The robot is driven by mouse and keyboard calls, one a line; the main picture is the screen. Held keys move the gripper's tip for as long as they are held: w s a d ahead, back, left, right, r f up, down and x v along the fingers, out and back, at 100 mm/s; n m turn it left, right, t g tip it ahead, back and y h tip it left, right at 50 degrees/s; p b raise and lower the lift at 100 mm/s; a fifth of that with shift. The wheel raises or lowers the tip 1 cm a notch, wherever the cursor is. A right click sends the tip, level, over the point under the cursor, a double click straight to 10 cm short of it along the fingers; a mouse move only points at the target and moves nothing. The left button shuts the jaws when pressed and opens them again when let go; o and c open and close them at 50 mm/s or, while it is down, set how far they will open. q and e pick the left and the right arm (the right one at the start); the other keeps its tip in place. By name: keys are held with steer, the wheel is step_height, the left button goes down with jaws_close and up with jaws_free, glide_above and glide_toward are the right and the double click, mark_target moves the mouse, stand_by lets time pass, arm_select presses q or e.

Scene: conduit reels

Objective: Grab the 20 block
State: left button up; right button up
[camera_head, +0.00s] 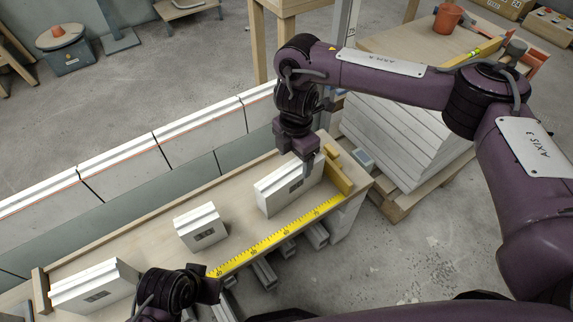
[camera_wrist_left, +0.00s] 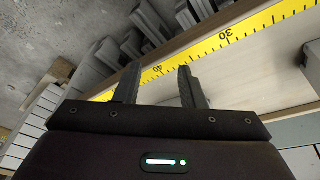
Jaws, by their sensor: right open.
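Three pale grey blocks stand in a row on a wooden bench (camera_head: 140,235): a left block (camera_head: 97,283), a small middle block (camera_head: 200,226) and a longer right block (camera_head: 284,190). My right gripper (camera_head: 309,166) is open, pointing down at the right block's right part; contact is unclear. My left gripper (camera_head: 208,290) is low in front, between the left and middle blocks. Its fingers are apart and empty in the left wrist view (camera_wrist_left: 157,84).
A yellow measuring tape (camera_head: 275,238) runs along the bench's front edge, with a yellow stop (camera_head: 338,172) at the right end. Grey profiles (camera_head: 264,272) lie below the bench. A low wall (camera_head: 120,165) runs behind it. Stacked slabs (camera_head: 400,140) stand on a pallet to the right.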

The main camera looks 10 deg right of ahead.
mark_target(291, 168)
steer(key=shift+w+f+b, duration=0.35)
steer(key=shift+w+f, duration=0.15)
steer(key=shift+f, duration=0.25)
arm_select(q)
steer(key=d+b, duration=0.1)
steer(key=w+d+t+h+b, duration=0.1)
steer(key=w+d+f+t+b, duration=0.1)
steer(key=d, duration=0.1)
steer(key=shift+m+h, duration=0.3)
arm_select(e)
steer(key=f, duration=0.3)
steer(key=s+a+f, duration=0.1)
steer(key=f, duration=0.1)
steer(key=shift+f, duration=0.65)
jaws_close()
arm_select(q)
steer(key=shift+w+d+r+t, duration=0.25)
steer(key=shift+d+t, duration=0.05)
steer(key=shift+d, duration=0.05)
arm_select(e)
steer(key=shift+w+r, duration=0.1)
steer(key=shift+r, duration=0.05)
